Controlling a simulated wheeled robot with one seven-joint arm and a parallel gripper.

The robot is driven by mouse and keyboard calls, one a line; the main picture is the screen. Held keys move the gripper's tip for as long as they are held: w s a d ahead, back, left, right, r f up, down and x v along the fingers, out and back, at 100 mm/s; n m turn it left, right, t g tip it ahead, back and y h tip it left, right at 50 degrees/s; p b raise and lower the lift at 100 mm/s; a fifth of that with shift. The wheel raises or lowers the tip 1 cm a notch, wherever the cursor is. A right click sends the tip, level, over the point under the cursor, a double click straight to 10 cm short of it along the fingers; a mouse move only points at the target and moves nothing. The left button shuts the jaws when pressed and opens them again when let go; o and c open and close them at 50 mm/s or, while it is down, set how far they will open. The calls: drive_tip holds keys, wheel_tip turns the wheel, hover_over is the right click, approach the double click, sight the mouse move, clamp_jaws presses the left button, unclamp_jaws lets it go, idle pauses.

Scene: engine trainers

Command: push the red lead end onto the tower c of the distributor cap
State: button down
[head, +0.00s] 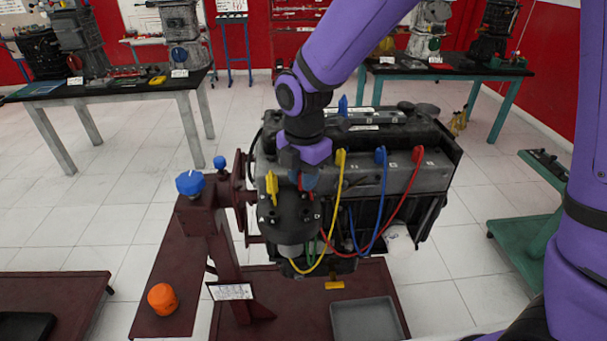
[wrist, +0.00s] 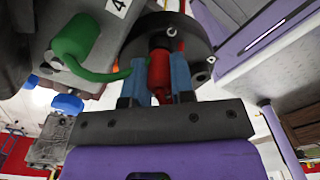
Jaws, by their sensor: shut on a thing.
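My gripper (head: 305,182) points down above the distributor cap (head: 287,214), the dark round part at the front left of the engine. In the wrist view, the gripper's two blue fingers (wrist: 158,75) are shut on the red lead end (wrist: 158,68), one on each side. The dark cap (wrist: 195,42) lies just beyond the fingertips. A dark stub shows beyond the red end, but I cannot tell whether it is tower c or whether the red end is on it. A yellow lead end (head: 271,184) stands upright on the cap's left side.
Yellow (head: 341,160), blue (head: 380,156) and red (head: 418,156) boots stand along the engine (head: 435,175). Their leads loop down close to the cap's right. A green boot (wrist: 78,45) is left of my fingers. A grey tray (head: 368,319) lies below.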

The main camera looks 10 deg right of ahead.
drive_tip(key=shift+f, duration=0.1)
drive_tip(key=c, duration=0.9)
unclamp_jaws()
